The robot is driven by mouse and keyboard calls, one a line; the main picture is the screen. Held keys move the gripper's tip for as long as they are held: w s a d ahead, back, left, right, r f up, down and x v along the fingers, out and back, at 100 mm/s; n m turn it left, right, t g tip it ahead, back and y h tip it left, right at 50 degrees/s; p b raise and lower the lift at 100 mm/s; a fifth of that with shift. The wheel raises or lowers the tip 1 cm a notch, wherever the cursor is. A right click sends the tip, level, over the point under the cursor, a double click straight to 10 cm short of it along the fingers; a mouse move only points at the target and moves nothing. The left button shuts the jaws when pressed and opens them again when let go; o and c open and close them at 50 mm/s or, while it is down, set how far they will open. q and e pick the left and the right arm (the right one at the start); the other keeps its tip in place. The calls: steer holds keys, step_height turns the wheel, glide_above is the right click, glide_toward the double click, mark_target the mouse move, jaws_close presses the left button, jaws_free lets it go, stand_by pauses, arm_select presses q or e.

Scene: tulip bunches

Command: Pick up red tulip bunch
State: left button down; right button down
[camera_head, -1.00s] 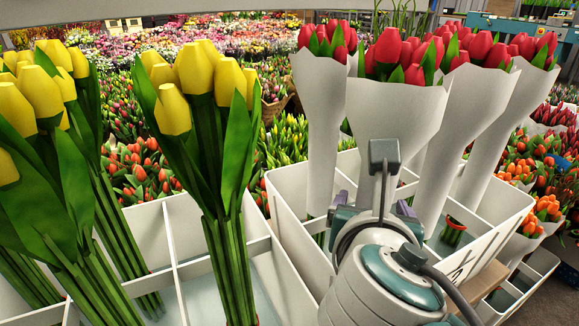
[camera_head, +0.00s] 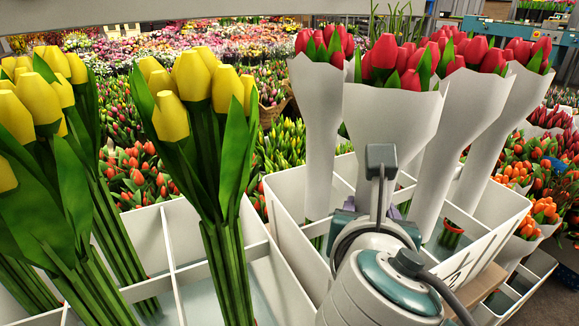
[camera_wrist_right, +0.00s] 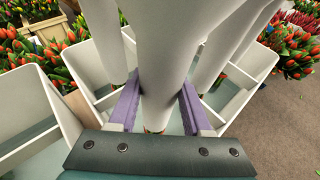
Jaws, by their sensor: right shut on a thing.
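Several red tulip bunches in white paper wraps stand in a white divided crate (camera_head: 284,208) on the right. The nearest red tulip bunch (camera_head: 394,112) is in front of my right arm's reach. My right gripper (camera_wrist_right: 155,100) has its two purple fingers on either side of that bunch's white wrap (camera_wrist_right: 157,60), shut on its narrow lower part. In the head view my right wrist hides most of the fingers and the bunch's lower end. My left gripper is not in view.
Yellow tulip bunches (camera_head: 193,92) stand in a second white divided crate (camera_head: 168,240) to the left. Other wrapped red bunches (camera_head: 320,120) stand close behind and beside the held one. Many flowers fill the background.

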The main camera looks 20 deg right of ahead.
mark_target(399, 45)
steer(key=shift+r, duration=0.1)
stand_by(0.3)
step_height(399, 45, up, 19)
steer(key=p, duration=1.2)
steer(key=shift+r, duration=0.45)
